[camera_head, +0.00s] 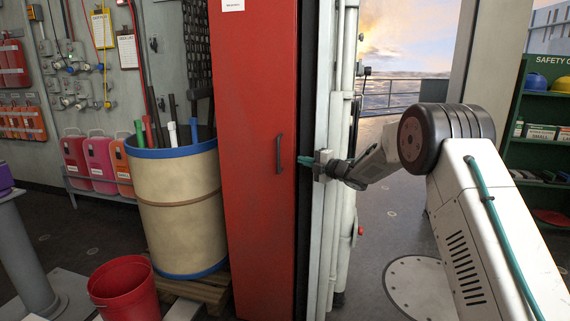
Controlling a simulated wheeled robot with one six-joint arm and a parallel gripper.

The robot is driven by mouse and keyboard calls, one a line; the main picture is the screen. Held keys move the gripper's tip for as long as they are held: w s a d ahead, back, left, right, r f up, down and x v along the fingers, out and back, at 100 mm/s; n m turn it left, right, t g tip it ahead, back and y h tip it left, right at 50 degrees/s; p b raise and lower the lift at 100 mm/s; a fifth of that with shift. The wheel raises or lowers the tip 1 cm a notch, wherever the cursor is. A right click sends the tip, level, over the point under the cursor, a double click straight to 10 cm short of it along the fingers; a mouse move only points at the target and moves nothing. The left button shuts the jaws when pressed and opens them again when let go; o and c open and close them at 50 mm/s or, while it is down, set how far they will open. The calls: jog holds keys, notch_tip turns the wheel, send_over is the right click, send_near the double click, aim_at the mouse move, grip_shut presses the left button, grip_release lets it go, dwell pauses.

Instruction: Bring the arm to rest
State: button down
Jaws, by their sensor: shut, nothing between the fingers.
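My arm (470,210) reaches in from the right side of the picture, with its elbow joint high and its forearm pointing left. My gripper (302,160) is shut and empty, its greenish fingertips pointing left. It stands in front of white vertical pipes, close to the right edge of a tall red cabinet door (250,220). The door's dark handle (280,153) is a short way left of the fingertips, apart from them in the picture. I cannot tell whether the gripper touches the door edge or the pipes.
A beige drum (180,215) with blue rims holds several pipes, on a wooden pallet (205,290). A red bucket (124,292) is in front of it. White pipes (340,230) rise beside the door. A green shelf (525,160) stands at right. Open floor (385,200) lies beyond the arm.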

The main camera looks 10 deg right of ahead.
jog(key=s+d+r+m+h, duration=0.1)
jog(key=r, duration=0.1)
jog(key=s+d+r+m+t+h, duration=0.1)
jog(key=d+r+m+h, duration=0.1)
jog(key=s+d+r+m+t+h, duration=0.1)
jog(key=s+d+r, duration=0.1)
jog(key=shift+d+r, duration=0.15)
jog(key=shift+r, duration=0.15)
jog(key=s+d+r+m+g+h, duration=0.1)
jog(key=s+d+r+m+h, duration=0.25)
jog(key=s+m+h, duration=0.35)
jog(key=s+d+r+m+g+h, duration=0.1)
jog(key=s+d+r+m+h, duration=0.25)
jog(key=s, duration=0.55)
jog(key=s+f+m+g, duration=0.3)
jog(key=s+m, duration=0.1)
jog(key=s, duration=1.1)
jog(key=s+a+f+m+g+y, duration=0.1)
jog(key=s+f+m+g, duration=0.3)
jog(key=s, duration=1.2)
jog(key=s+a+f+m+g, duration=0.1)
jog(key=s+f+m+g, duration=0.2)
jog(key=s, duration=1.2)
jog(key=shift+s+a+f+m+g+y, duration=0.15)
jog(key=shift+s+f+m+g+y, duration=0.15)
jog(key=shift+m+g, duration=0.45)
